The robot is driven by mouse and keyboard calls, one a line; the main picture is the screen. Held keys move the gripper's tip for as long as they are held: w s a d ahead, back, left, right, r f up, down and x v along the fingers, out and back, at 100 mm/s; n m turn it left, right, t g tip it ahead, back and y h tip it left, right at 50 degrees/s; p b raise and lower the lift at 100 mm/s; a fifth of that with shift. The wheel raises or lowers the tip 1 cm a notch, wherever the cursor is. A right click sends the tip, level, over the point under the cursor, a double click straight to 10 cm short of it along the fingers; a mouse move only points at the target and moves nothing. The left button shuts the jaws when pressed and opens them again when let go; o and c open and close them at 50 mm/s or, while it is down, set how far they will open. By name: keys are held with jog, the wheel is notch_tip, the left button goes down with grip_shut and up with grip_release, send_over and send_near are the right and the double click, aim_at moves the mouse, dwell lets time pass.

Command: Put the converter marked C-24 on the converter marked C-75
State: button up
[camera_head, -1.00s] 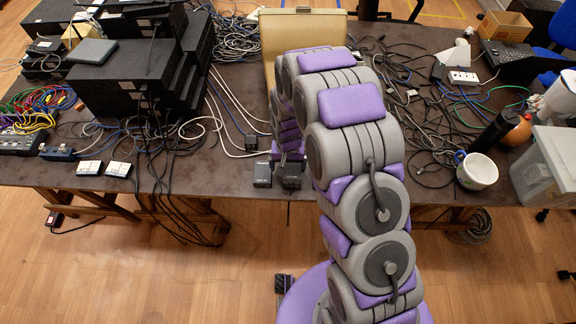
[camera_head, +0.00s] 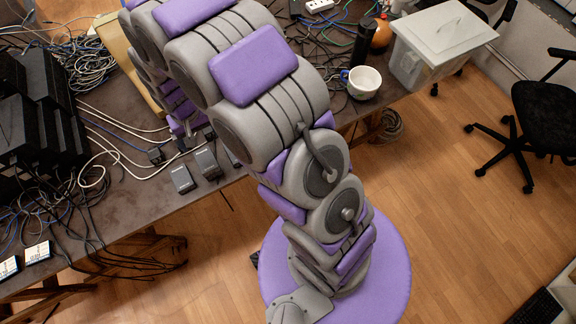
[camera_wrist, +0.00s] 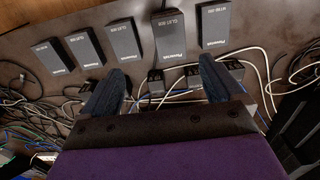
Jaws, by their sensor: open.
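In the wrist view a row of dark grey box-shaped converters lies on the brown table: one at far left (camera_wrist: 53,56), then a second (camera_wrist: 86,47), a third (camera_wrist: 125,42), a fourth (camera_wrist: 169,34) and one at the right (camera_wrist: 215,24). Each has pale print too small to read surely, so I cannot tell which is C-24 or C-75. My gripper (camera_wrist: 160,68) is open and empty, its fingers apart and pointing toward the row. In the head view, grey converters (camera_head: 182,179) and (camera_head: 207,163) lie near the table's front edge; my arm hides others.
Small black adapters (camera_wrist: 157,80) and many loose cables (camera_wrist: 270,65) lie near the row. In the head view, black equipment (camera_head: 50,125) stands at left. The floor in front is clear.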

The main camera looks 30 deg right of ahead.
jog(key=s+d+r, duration=0.7)
jog(key=s+r, duration=0.6)
jog(key=r, duration=0.1)
jog(key=s+d+r, duration=0.2)
jog(key=s, duration=0.7)
jog(key=s+d+r+g, duration=0.1)
jog(key=s+d+r, duration=0.2)
jog(key=s, duration=0.6)
jog(key=shift+r+g, duration=0.2)
jog(key=shift+g, duration=0.1)
jog(key=shift+d, duration=0.4)
jog(key=shift+a, duration=0.3)
jog(key=shift+d, duration=0.15)
